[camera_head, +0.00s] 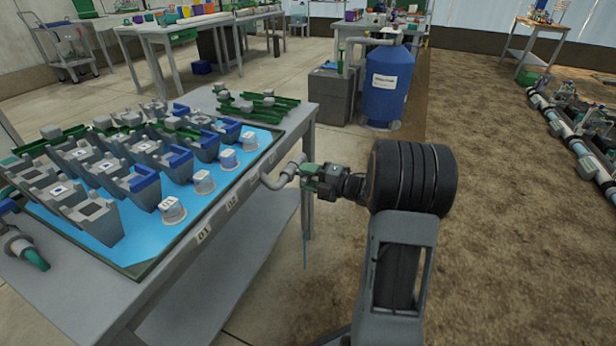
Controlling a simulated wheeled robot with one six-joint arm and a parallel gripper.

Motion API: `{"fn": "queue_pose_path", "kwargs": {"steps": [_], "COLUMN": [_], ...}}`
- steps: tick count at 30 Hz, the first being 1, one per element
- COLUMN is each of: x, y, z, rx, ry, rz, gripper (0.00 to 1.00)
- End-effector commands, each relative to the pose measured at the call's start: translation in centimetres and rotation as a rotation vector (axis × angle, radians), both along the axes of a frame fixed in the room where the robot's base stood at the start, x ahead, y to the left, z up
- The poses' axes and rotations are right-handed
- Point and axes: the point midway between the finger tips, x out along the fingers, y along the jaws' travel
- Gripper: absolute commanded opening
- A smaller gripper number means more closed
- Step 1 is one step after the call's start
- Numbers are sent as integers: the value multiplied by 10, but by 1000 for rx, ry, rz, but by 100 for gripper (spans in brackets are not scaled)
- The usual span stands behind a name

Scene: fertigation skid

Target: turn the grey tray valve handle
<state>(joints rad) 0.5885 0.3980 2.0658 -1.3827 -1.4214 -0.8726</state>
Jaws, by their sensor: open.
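A light grey pipe-like fitting (277,181) sticks out from the right edge of the tray bench and bends up toward my gripper. I take it to be the tray valve, with its handle at the upper end (294,165). My gripper (308,176) is at that end, coming in from the right, and its jaws are open. Green parts show at the jaws, and I cannot tell whether they belong to the valve. The gripper partly hides the handle. I cannot tell whether the jaws touch it. A thin blue vertical line (305,250) hangs below.
The bench (255,235) holds a blue-lined tray (120,250) with several grey blocks and clear-lidded cups (173,210). Another fitting with a teal end (35,258) is at the left. A blue drum (387,85) and grey cabinet (333,97) stand behind. Bare soil lies right.

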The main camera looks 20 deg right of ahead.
Motion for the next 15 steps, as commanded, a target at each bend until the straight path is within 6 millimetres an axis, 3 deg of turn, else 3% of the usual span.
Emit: {"fn": "queue_pose_path", "kwargs": {"steps": [8,15], "x": [-9,-44], "y": [-10,-42], "z": [1,3], "rx": [1,3], "ry": [1,1], "rz": [-4,-7], "gripper": [45,45]}}
